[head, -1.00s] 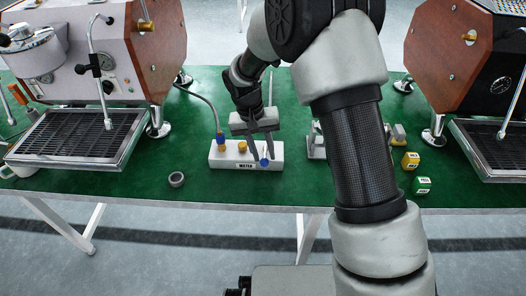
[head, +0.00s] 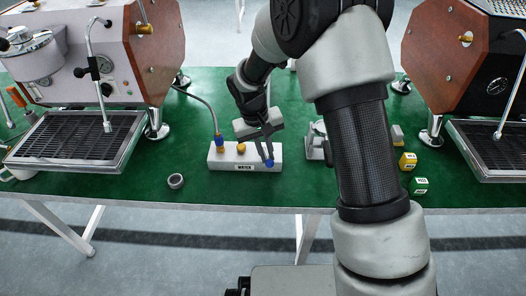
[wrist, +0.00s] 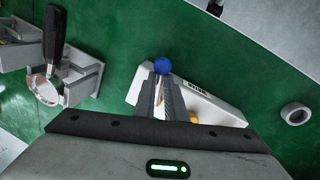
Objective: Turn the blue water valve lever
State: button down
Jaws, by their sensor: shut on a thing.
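The blue water valve lever (head: 269,163) is at the right end of the white block labelled WATER (head: 218,161), which lies on the green mat. In the wrist view the lever's round blue knob (wrist: 162,65) shows just beyond my fingertips. My gripper (head: 264,160) reaches down to the lever, tilted, with its two fingers close together and shut on it. It also shows in the wrist view (wrist: 160,76). A yellow knob (head: 241,148) sits on the block, left of my gripper.
A hose with a blue and brass fitting (head: 219,140) joins the block's left end. A grey ring (head: 176,181) lies left of it. A grey stand (head: 316,145) is close on the right. Espresso machines (head: 95,60) (head: 470,70) flank the mat.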

jog(key=d+n, duration=0.1)
jog(key=n, duration=0.1)
jog(key=n+p, duration=0.1)
jog(key=shift+w+d+n+t, duration=0.1)
jog(key=shift+d+n+t, duration=0.2)
jog(key=shift+d+n, duration=0.1)
jog(key=n, duration=0.1)
jog(key=d+n+p, duration=0.1)
jog(key=n, duration=0.1)
jog(key=w+n+y+p, duration=0.1)
jog(key=shift+w+d+n+t, duration=0.1)
jog(key=shift+d+n+t, duration=0.2)
jog(key=shift+d, duration=0.05)
jog(key=n+p, duration=0.1)
jog(key=w+n+p, duration=0.1)
jog(key=n, duration=0.1)
jog(key=shift+w+d, duration=0.15)
jog(key=shift+d, duration=0.25)
jog(key=shift+w+d+n+y+p, duration=0.15)
jog(key=shift+w+n+y+p, duration=0.3)
jog(key=shift+n+p, duration=0.6)
jog(key=shift+f+n, duration=0.1)
jog(key=shift+n, duration=0.15)
jog(key=c, duration=1.8)
grip_release()
jog(key=shift+w, duration=0.1)
